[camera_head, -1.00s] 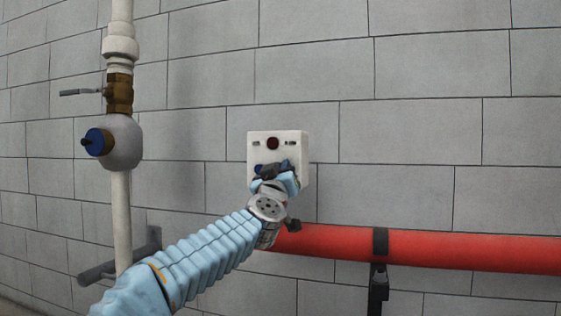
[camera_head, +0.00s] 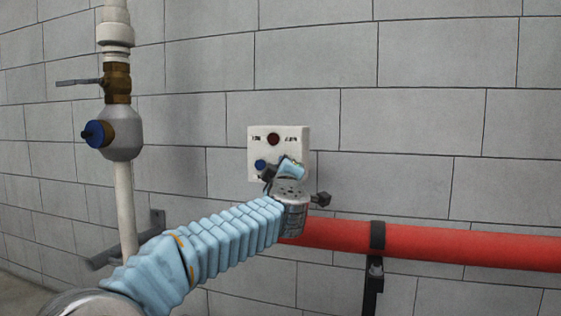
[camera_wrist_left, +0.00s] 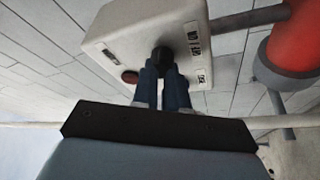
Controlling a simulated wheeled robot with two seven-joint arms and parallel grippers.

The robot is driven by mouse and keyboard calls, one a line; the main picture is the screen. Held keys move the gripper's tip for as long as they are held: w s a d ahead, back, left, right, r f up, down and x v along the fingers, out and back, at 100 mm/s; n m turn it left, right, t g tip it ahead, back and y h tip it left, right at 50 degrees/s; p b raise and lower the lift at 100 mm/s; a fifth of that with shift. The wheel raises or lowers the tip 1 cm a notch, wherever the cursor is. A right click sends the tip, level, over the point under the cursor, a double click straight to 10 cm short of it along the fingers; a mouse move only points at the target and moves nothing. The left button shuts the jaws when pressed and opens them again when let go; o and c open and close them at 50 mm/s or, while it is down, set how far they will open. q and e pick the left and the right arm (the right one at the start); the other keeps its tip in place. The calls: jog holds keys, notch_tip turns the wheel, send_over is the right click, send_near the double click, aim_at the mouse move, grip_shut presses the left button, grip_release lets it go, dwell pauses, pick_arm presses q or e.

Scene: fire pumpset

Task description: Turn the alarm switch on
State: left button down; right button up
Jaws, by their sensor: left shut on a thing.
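The white alarm box (camera_head: 290,140) is mounted on the block wall. My left gripper (camera_head: 270,173) is at the lower front of the box. In the left wrist view, the box (camera_wrist_left: 130,35) is overhead, and my left gripper's blue fingers (camera_wrist_left: 162,68) are closed around a dark switch knob (camera_wrist_left: 163,54). OFF/ON lettering shows beside the knob. The knob's exact angle is partly hidden by the fingers. My right gripper is out of view.
A red pipe (camera_head: 430,246) runs along the wall at the lower right, held by a black bracket (camera_head: 376,265). At the left stands a white vertical pipe (camera_head: 125,200) with a brass valve (camera_head: 117,83) and a blue-capped fitting (camera_head: 98,134).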

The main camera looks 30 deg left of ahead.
pick_arm(q)
jog(key=shift+r, duration=0.1)
dwell(0.5)
jog(key=c, duration=1.2)
grip_release()
jog(key=shift+o, duration=0.2)
jog(key=shift+s+d, duration=0.1)
jog(key=b+v, duration=0.2)
jog(key=v, duration=1.1)
jog(key=shift+s+d, duration=0.25)
jog(key=shift+s, duration=0.05)
